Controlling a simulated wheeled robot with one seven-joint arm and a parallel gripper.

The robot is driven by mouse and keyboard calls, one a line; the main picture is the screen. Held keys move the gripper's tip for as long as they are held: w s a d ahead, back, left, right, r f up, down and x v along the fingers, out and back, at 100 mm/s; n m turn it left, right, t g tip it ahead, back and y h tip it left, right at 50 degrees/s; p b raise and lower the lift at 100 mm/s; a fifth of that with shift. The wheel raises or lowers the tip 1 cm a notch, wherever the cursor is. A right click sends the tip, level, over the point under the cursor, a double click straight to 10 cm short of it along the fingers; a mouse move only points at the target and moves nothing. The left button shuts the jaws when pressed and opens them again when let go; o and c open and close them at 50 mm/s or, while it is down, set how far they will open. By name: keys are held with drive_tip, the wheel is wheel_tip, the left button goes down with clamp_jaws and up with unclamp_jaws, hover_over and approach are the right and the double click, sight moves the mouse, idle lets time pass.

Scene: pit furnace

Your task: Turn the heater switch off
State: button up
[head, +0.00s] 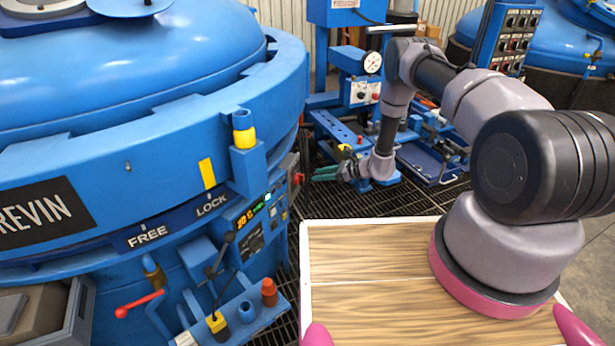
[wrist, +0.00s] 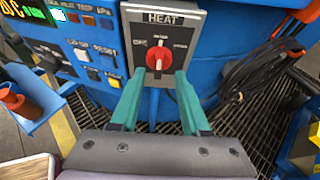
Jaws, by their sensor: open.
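The heater switch (wrist: 158,57) is a red rotary knob on a grey plate (wrist: 165,22) labelled HEAT, seen in the wrist view at top centre. Its white mark looks roughly upright. In the head view the red knob (head: 298,178) shows small at the right side of the blue furnace, left of my gripper. My gripper (head: 320,173) has teal fingers that point left at the switch. In the wrist view my gripper (wrist: 162,103) is open, with one finger on each side below the knob and nothing between them. The fingers appear apart from the knob.
The blue pit furnace (head: 130,90) fills the left. Its control panel (wrist: 90,40) with display and buttons sits left of the switch. An orange-red capped post (head: 269,292) stands on a lower blue bracket. Black cables (wrist: 255,75) hang at right. Floor grating lies below.

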sight(300, 179)
drive_tip(key=x, duration=0.5)
drive_tip(key=shift+w+a+f, duration=0.1)
drive_tip(key=shift+a+f, duration=0.05)
drive_tip(key=shift+a, duration=0.15)
clamp_jaws()
